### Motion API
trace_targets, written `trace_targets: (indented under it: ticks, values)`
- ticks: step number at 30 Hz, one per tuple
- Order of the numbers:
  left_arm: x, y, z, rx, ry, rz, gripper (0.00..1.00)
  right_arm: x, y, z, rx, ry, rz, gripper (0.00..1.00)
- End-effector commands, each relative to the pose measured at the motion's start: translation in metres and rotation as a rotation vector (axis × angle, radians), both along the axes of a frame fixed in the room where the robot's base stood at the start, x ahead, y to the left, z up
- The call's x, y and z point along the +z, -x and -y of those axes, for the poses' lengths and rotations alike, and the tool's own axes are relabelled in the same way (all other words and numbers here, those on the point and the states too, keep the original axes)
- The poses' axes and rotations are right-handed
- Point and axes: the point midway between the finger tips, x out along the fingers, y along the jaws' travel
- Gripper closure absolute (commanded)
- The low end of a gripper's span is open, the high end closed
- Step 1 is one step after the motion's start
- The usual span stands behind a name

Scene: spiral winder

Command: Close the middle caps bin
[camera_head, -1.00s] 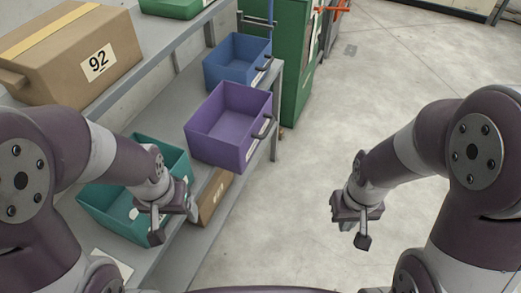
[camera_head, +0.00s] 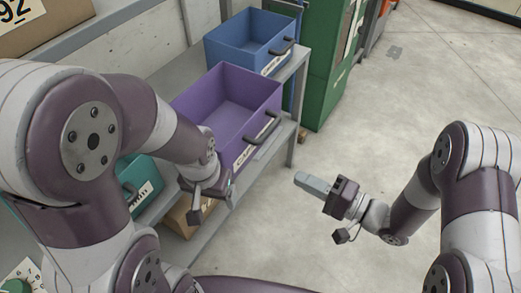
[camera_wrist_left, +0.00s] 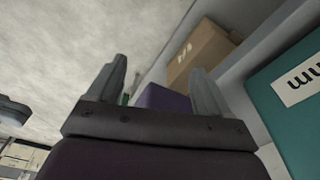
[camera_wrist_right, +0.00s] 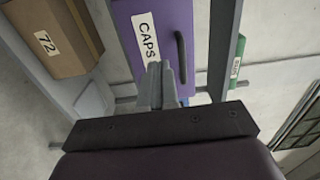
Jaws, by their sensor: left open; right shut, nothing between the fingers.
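The purple caps bin (camera_head: 232,110) is on the shelf between the blue and teal bins. Its open top faces up, and its front, with a dark handle (camera_head: 261,131) and white label, juts past the shelf edge. In the right wrist view the purple front (camera_wrist_right: 159,20) reads CAPS beside the handle. My right gripper (camera_head: 302,181) is shut and empty, pointing left, to the right of the bin and apart from it. My left gripper (camera_head: 221,187) is below the purple front; its fingers are open and empty in the left wrist view (camera_wrist_left: 158,85).
The blue bin (camera_head: 243,49) stands behind and the teal bin (camera_head: 143,172) in front, partly hidden by my left arm. A cardboard box (camera_head: 187,217) sits on the lower shelf. A green cabinet (camera_head: 326,70) stands beyond. The floor at right is clear.

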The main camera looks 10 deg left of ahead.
Motion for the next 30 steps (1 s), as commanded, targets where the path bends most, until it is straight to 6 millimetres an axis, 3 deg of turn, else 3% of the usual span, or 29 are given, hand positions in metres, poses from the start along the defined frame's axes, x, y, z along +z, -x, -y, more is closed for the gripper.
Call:
trace_targets:
  ticks: [5,18,24,30]
  values:
    - [-0.002,0.0,0.0,0.0,0.0,0.0,0.21,-0.001,-0.007,-0.024,0.005,0.002,-0.005,1.0]
    - [-0.005,0.0,0.0,0.0,0.0,0.0,0.21,-0.002,-0.039,-0.108,0.001,0.004,-0.004,1.0]
    - [-0.005,0.0,0.0,0.0,0.0,0.0,0.21,-0.001,-0.046,-0.127,-0.003,0.004,-0.004,1.0]
    - [-0.005,0.0,0.0,0.0,0.0,0.0,0.21,-0.001,-0.047,-0.13,-0.003,0.004,-0.004,1.0]
